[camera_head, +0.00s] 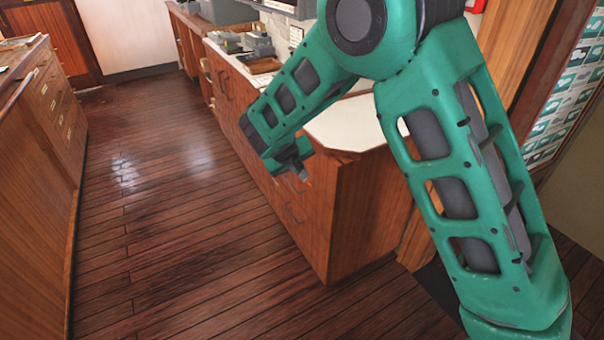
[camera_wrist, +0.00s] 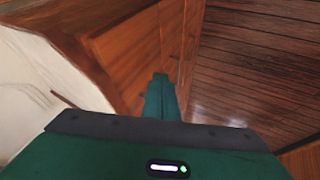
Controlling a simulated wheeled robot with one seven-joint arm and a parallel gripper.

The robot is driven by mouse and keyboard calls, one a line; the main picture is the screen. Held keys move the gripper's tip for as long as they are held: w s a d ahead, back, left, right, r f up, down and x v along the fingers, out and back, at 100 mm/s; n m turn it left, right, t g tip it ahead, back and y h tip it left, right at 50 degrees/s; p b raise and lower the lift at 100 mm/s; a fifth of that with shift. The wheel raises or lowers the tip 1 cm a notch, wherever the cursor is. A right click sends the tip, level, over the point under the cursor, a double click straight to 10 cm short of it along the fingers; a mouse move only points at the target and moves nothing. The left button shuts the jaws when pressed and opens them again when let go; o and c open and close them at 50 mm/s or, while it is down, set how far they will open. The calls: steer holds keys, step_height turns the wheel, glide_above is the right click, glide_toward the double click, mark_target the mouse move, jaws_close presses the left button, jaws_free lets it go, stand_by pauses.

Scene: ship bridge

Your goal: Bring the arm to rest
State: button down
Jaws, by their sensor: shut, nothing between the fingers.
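My green arm fills the right half of the head view, bent at the elbow, with its forearm reaching down and left. My gripper (camera_head: 299,171) hangs at the forearm's end, in front of the wooden cabinet (camera_head: 350,215) and close to its white top (camera_head: 350,122). In the wrist view my gripper (camera_wrist: 161,80) shows as green fingers held together, with nothing between them. The cabinet's drawer front (camera_wrist: 135,55) lies beyond the fingers. Whether the gripper touches the cabinet I cannot tell.
The counter (camera_head: 235,62) behind my forearm carries grey devices and a tray (camera_head: 264,66). Another wooden cabinet (camera_head: 40,150) stands along the left edge. The plank floor (camera_head: 150,220) between them is clear. A poster (camera_head: 570,95) covers the wall at right.

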steer(key=s+d+r+m+g, duration=0.2)
steer(key=s+d+r, duration=0.25)
steer(key=d, duration=0.55)
steer(key=s+d+r+m+g, duration=0.1)
steer(key=s+d+r+m, duration=0.15)
steer(key=s+d, duration=0.55)
steer(key=s+d+r+m+g, duration=0.25)
steer(key=d+r, duration=0.25)
steer(key=d, duration=0.8)
steer(key=s+d+m+y, duration=0.1)
steer(key=s+d, duration=0.1)
steer(key=s, duration=0.7)
steer(key=s+d+r+m+g+y, duration=0.1)
steer(key=s+d, duration=0.1)
steer(key=s, duration=0.7)
steer(key=s+d+r+m+y, duration=0.1)
steer(key=s+d, duration=0.1)
steer(key=s, duration=0.8)
steer(key=shift+d+m, duration=0.3)
steer(key=shift+d, duration=0.05)
